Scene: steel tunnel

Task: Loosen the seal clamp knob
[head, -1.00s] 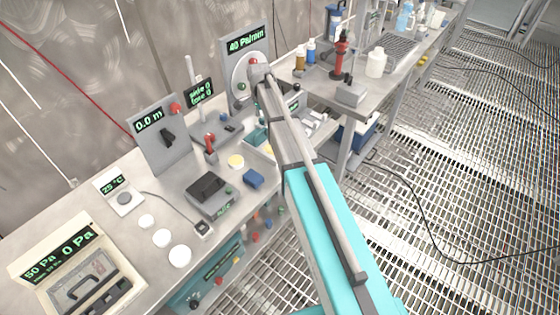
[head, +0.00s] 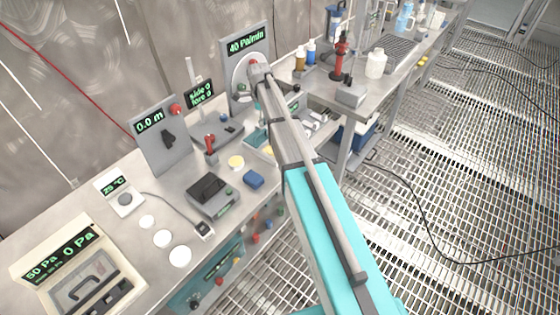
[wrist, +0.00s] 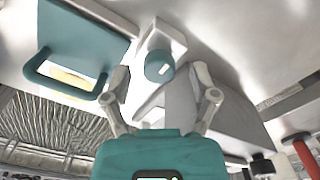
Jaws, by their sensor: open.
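A teal round knob (wrist: 158,66) with a white mark on its face sits on a pale grey bracket (wrist: 163,34) in the wrist view; it appears to be the seal clamp knob. My gripper (wrist: 161,72) is open, with one grey finger to each side of the knob in the picture. Gaps show between the knob and both fingers; I cannot tell how far in depth the tips are from it. In the head view my arm reaches the back of the bench, and the knob and fingers are not clearly seen there.
A teal plate with a handle (wrist: 75,45) lies left of the knob in the wrist view. A red post (wrist: 304,155) shows at the lower right. In the head view a grey panel (head: 236,50) stands behind my arm's end, and a red-handled lever (head: 210,143) stands left of it.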

